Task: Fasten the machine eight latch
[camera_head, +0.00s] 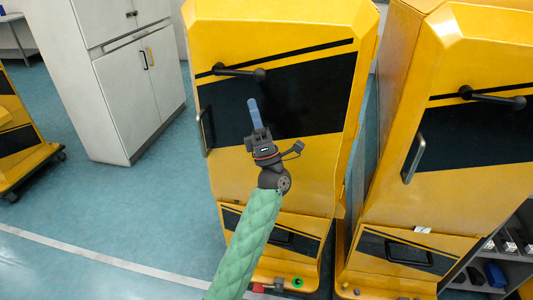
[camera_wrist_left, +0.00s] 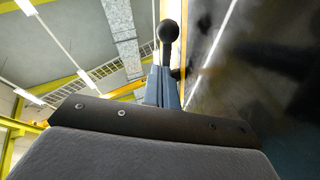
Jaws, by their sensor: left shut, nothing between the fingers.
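A yellow machine (camera_head: 270,180) with a black front panel stands in the middle. Its latch (camera_head: 240,72) is a dark bar across the upper front, with a ball knob at its right end. No machine number is readable. My left gripper (camera_head: 253,105) points up in front of the panel, below the knob. Its blue fingers are together and empty. In the left wrist view, the shut fingers (camera_wrist_left: 163,87) show beneath the black ball knob (camera_wrist_left: 168,30). The knob appears beyond the fingertips; whether they touch cannot be told. My right gripper is not in view.
A second yellow machine (camera_head: 460,170) with a similar latch (camera_head: 492,98) stands close on the right. A vertical handle (camera_head: 206,130) sits at the middle machine's left edge. A pale cabinet (camera_head: 125,85) stands behind left. The blue floor (camera_head: 110,200) at left is clear.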

